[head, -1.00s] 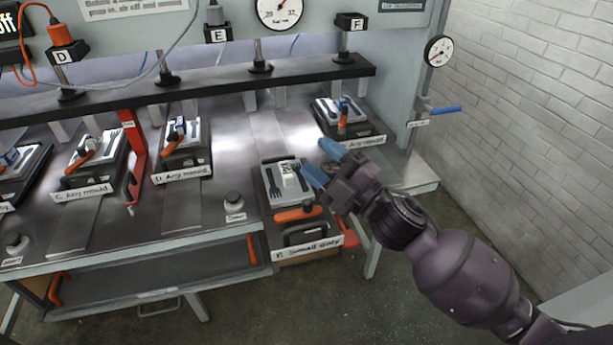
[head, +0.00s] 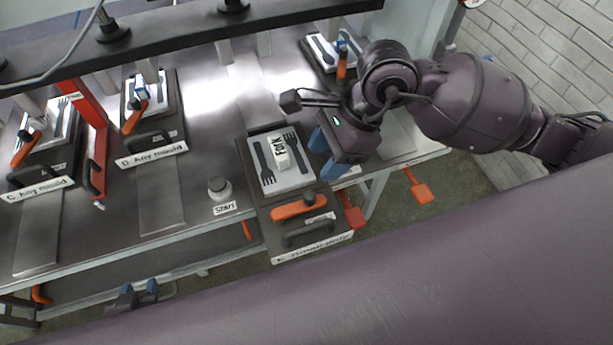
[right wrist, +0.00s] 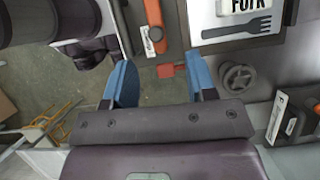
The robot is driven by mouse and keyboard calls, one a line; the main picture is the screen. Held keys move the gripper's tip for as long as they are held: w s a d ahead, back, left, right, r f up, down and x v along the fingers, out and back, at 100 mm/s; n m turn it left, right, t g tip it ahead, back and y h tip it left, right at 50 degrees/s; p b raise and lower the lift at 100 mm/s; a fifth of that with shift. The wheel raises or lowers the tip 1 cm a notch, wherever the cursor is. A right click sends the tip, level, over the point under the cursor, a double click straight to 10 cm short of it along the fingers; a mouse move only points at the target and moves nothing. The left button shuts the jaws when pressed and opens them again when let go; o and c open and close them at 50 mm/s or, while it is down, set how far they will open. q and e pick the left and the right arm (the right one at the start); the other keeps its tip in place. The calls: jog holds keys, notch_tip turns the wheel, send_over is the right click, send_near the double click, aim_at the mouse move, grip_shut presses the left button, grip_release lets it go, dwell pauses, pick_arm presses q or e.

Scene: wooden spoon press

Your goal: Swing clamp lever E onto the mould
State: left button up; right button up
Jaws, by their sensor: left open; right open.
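Clamp lever E (head: 298,207) is an orange bar lying crosswise on the dark base of station E, in front of the mould and not over it. The mould (head: 272,178) is a light plate with dark fork shapes and a white block marked FORK (head: 281,150). My right gripper (head: 326,154) is open and empty, just right of the mould, fingers pointing down. In the right wrist view, its blue fingers (right wrist: 162,82) are apart, with the lever (right wrist: 193,18) and mould (right wrist: 240,38) beyond them. My left gripper (head: 139,290) is open, low at the left, away from station E.
A dark handle (head: 308,231) stands at the front of station E. A red paddle (head: 352,214) sits at its right. A Start button (head: 219,187) is to the left. Station D (head: 150,115) and a station behind my right gripper (head: 323,55) hold other moulds.

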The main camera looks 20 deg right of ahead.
aim_at(310, 195)
jog(key=shift+h, duration=0.3)
jog(key=x, duration=0.7)
jog(key=s+d+x, duration=0.1)
jog(key=x, duration=0.2)
jog(key=shift+a+f, duration=0.15)
jog(key=shift+f, duration=0.4)
grip_shut()
